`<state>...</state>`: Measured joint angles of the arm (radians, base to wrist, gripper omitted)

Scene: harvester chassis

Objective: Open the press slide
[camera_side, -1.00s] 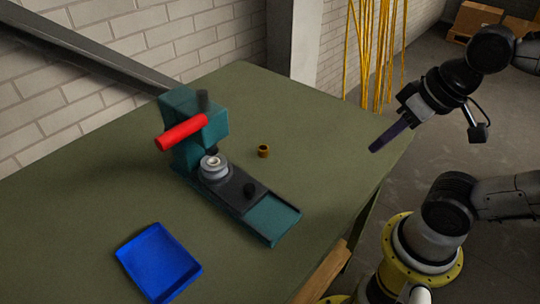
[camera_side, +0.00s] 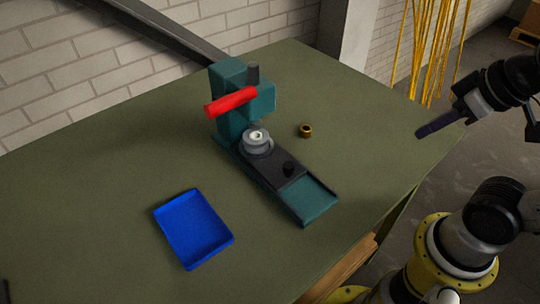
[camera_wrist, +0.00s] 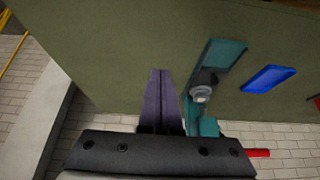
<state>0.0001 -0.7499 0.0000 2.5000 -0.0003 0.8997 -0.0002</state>
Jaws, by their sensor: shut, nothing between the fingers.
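The teal press (camera_side: 232,105) stands on the green table, with a red handle (camera_side: 231,102) across its head. The outer end of the base (camera_side: 312,198) is bare. My gripper (camera_side: 421,134) is shut and empty, right of the press and apart from it, by the table's right edge.
A small brass ring (camera_side: 305,130) stands on the table right of the press. A blue tray (camera_side: 194,230) lies in front and to the left of it. Yellow hanging strips (camera_side: 425,50) are beyond the table's right side.

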